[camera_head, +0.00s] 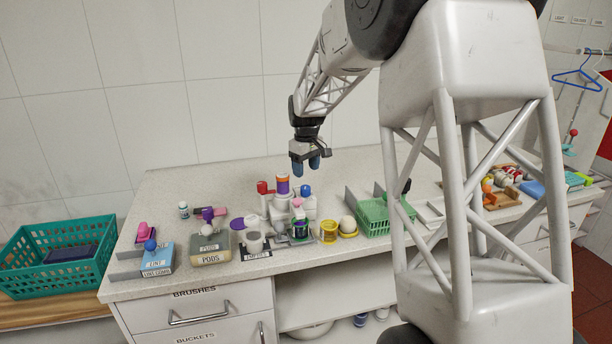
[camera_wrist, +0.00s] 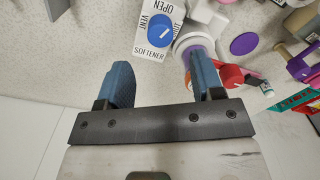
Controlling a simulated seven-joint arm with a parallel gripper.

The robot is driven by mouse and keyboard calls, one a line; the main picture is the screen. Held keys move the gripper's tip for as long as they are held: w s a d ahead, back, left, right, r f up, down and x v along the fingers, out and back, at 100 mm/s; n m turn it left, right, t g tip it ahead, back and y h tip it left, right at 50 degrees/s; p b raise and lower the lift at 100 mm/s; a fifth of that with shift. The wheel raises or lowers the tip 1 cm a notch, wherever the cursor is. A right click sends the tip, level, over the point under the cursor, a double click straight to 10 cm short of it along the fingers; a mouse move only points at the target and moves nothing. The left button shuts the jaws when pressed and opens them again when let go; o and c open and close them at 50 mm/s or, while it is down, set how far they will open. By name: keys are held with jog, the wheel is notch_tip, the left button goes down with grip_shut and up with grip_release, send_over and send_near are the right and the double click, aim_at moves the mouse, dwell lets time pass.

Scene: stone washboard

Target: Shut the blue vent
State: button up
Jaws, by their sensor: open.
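The blue vent (camera_wrist: 162,26) is a round blue knob with a white pointer line, on a white plate marked OPEN, VENT and SOFTENER. The pointer slants toward the upper right in the wrist view; the wording on that side is hard to read. In the head view the small blue knob (camera_head: 305,190) sits on a white dispenser, right of a purple and orange top. My gripper (camera_head: 306,166) is open and empty above the dispenser, apart from the knob. In the wrist view its blue fingers (camera_wrist: 163,78) are spread, and the knob shows beyond the gap between them.
A purple and white part (camera_wrist: 193,46) stands close by the right finger in the wrist view. Red parts (camera_head: 262,187) are left of the dispenser. A green basket (camera_head: 374,216) stands to the right and a teal crate (camera_head: 35,235) far left. Several small items crowd the counter front.

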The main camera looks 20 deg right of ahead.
aim_at(306, 187)
jog(key=n, duration=0.5)
jog(key=shift+n, duration=0.3)
jog(key=n, duration=0.4)
jog(key=shift+w, duration=0.1)
jog(key=shift+f, duration=3.9)
jog(key=c, duration=0.9)
